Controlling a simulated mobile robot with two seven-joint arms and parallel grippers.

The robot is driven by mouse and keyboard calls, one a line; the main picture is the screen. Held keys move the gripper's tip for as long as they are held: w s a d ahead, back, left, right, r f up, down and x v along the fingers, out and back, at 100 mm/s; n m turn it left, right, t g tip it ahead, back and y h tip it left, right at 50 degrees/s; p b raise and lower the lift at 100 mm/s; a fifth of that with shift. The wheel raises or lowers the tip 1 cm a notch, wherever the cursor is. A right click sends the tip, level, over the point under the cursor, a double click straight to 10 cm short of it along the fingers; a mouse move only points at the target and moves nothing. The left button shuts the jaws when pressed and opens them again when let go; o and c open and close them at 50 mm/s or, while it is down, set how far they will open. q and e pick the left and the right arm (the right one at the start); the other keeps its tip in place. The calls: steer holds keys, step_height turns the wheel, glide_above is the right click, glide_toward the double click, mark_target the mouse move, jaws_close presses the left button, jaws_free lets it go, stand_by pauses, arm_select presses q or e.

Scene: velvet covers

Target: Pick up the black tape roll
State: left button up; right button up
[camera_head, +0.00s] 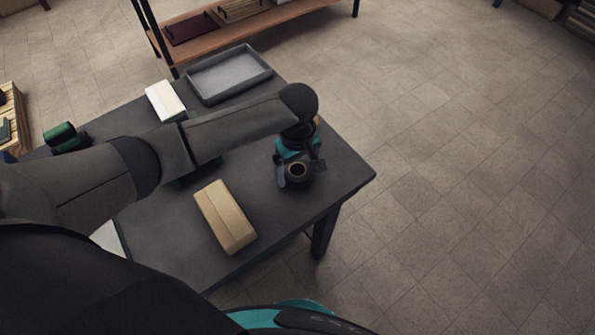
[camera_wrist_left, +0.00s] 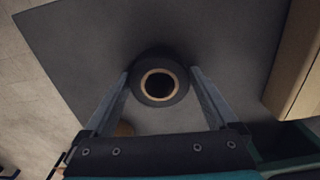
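The black tape roll (camera_head: 300,183) lies flat near the right end of the dark table, its tan core facing up. It also shows in the left wrist view (camera_wrist_left: 160,60), centred between my fingertips. My left gripper (camera_head: 297,172) is above the table, pointing down, with one finger on each side of the roll. In the left wrist view, the fingers of my left gripper (camera_wrist_left: 160,78) stand apart, with a narrow gap seeming to show beside the roll. The gripper looks open; contact is hard to judge. My right gripper is not in view.
A tan box (camera_head: 225,216) lies left of the roll on the dark table (camera_head: 270,220). A grey tray (camera_head: 228,75), a white box (camera_head: 165,100) and a green object (camera_head: 62,136) are farther back. A small brown object (camera_wrist_left: 124,129) is partly hidden by my gripper.

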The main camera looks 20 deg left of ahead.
arm_select(q)
steer(key=c, duration=1)
steer(key=shift+r, duration=0.1)
